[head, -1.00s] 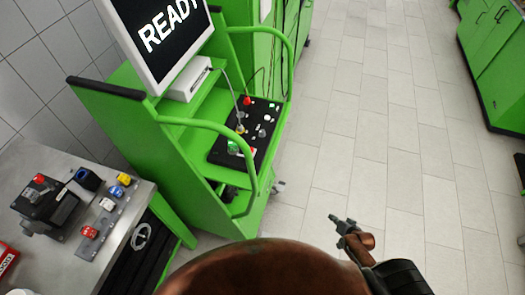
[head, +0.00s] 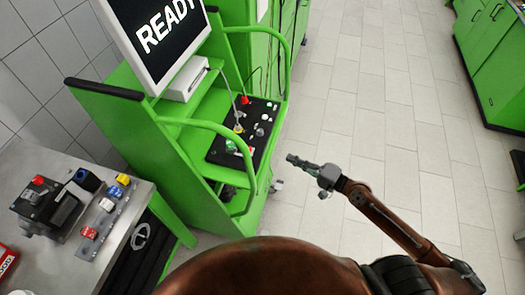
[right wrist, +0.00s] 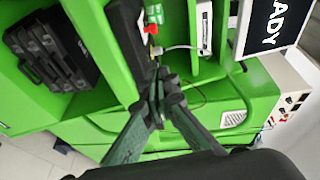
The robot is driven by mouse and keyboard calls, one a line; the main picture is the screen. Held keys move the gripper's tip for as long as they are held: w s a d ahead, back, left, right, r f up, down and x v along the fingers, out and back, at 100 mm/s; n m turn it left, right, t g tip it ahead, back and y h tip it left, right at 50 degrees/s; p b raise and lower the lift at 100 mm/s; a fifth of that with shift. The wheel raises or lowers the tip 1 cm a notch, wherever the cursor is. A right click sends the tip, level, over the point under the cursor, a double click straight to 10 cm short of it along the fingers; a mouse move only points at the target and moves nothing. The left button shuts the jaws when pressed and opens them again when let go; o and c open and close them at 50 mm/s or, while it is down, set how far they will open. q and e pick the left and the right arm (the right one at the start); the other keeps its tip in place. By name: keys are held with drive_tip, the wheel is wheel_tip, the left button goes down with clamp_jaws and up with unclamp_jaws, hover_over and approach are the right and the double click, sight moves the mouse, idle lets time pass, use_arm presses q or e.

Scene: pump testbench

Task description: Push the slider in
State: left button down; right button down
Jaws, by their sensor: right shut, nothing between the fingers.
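The black control panel (head: 217,152) lies on the green test bench cart (head: 140,125). It carries a red button (head: 245,99), several knobs and small switches, and a green part (head: 231,146) at its near end. I cannot tell which part is the slider. My right gripper (head: 292,159) is shut and empty, in the air to the right of the panel and apart from it. In the right wrist view its fingertips (right wrist: 158,82) meet, below a green and red part (right wrist: 153,14) at the top edge. My left gripper is not in view.
A green handrail (head: 225,128) curves along the cart's near side, beside the panel. A screen (head: 155,40) reading READY stands above. A steel table (head: 40,160) with a pump device is at left. Open tiled floor (head: 360,110) lies to the right. A black case (right wrist: 50,45) sits at left in the wrist view.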

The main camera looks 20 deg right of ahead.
sight(260, 157)
drive_tip(key=p+x, duration=0.2)
drive_tip(key=x, duration=0.2)
drive_tip(key=a+p+x, duration=0.1)
drive_tip(key=p+x, duration=0.2)
drive_tip(key=x, duration=0.1)
drive_tip(key=s+p+x, duration=0.1)
drive_tip(key=p+x, duration=0.1)
drive_tip(key=x, duration=0.2)
drive_tip(key=shift+a+r, duration=0.1)
drive_tip(key=shift+a, duration=0.2)
drive_tip(key=shift+a+f+p, duration=0.25)
drive_tip(key=shift+a+p, duration=0.1)
drive_tip(key=shift+a, duration=0.25)
drive_tip(key=w+a, duration=0.1)
drive_tip(key=w+a+p, duration=0.1)
drive_tip(key=a, duration=0.1)
drive_tip(key=shift+r, duration=0.15)
drive_tip(key=shift+d, duration=0.1)
